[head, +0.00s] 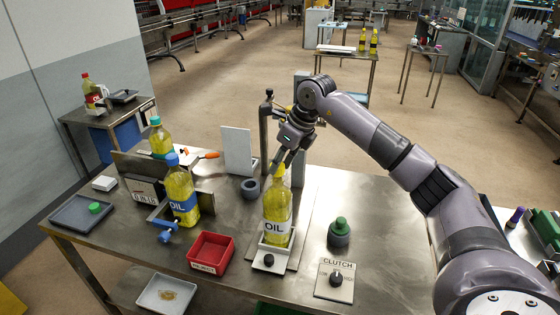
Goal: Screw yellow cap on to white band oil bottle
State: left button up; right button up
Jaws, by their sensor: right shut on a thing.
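The white band oil bottle (277,208) stands upright in a small white holder (272,256) near the middle of the table. It holds yellow oil and has a white OIL label. My right gripper (283,163) points down from above and is shut at the bottle's top, on the yellow cap (279,170). The cap is partly hidden by the fingers. It appears at the bottle's mouth, but I cannot tell whether it is threaded on. My left gripper is not in view.
A blue-capped oil bottle (181,190) and a green-capped bottle (160,138) stand to the left. A red bin (211,253) is in front. A dark post (266,135) stands behind.

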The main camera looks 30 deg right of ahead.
jog(key=shift+f+b, duration=0.6)
jog(key=shift+f, duration=0.4)
jog(key=o, duration=0.9)
jog(key=shift+r, duration=0.1)
jog(key=v, duration=1.2)
